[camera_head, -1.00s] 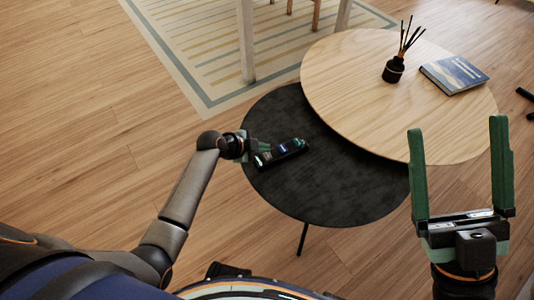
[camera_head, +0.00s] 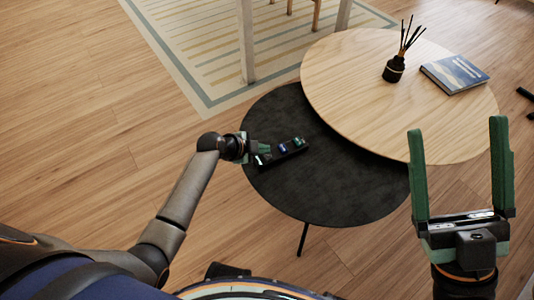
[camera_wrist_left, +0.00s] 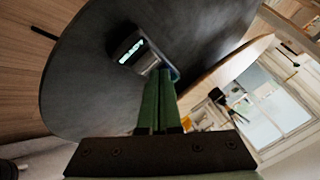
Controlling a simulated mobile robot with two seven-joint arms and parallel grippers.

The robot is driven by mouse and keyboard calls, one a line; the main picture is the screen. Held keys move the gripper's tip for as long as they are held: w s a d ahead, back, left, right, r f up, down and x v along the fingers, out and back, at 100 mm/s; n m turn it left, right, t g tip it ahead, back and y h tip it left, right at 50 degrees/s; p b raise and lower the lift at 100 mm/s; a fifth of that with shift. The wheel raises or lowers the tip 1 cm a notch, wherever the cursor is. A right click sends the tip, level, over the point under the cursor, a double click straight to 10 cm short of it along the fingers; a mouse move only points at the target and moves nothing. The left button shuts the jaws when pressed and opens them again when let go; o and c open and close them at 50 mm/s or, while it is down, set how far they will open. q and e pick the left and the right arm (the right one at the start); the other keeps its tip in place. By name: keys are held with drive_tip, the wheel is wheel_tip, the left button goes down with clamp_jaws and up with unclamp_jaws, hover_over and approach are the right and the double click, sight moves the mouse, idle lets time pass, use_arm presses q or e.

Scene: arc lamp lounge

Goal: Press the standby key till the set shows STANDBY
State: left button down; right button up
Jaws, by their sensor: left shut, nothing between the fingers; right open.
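The set is a small dark oblong device (camera_head: 291,151) lying on the black round table (camera_head: 335,190). Small lit patches of blue, green and white show on it, too small to read. In the left wrist view the set (camera_wrist_left: 147,65) has a lit whitish-green display (camera_wrist_left: 131,51); its wording is not legible. My left gripper (camera_head: 266,148) is shut and empty, its tips at the left end of the set. In the left wrist view the closed green fingertips (camera_wrist_left: 160,73) overlap the set and hide part of it; contact cannot be told. My right gripper (camera_head: 457,125) is open and empty, right of the black table.
A higher light-wood round table (camera_head: 350,85) overlaps the black table's back right. It holds a reed diffuser (camera_head: 393,69) and a blue book (camera_head: 453,74). A striped rug (camera_head: 205,45) and pale furniture legs (camera_head: 245,40) stand behind. The black table's front is clear.

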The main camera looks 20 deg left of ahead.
use_arm(q)
drive_tip(key=shift+f+b, duration=0.65)
drive_tip(key=shift+f, duration=0.2)
idle(0.7)
idle(0.4)
drive_tip(key=shift+r+p, duration=1.25)
drive_tip(key=shift+r, duration=0.05)
wheel_tip(320, 180, up, 5)
drive_tip(key=p, duration=0.4)
drive_tip(key=shift+p, duration=0.4)
drive_tip(key=shift+a, duration=0.1)
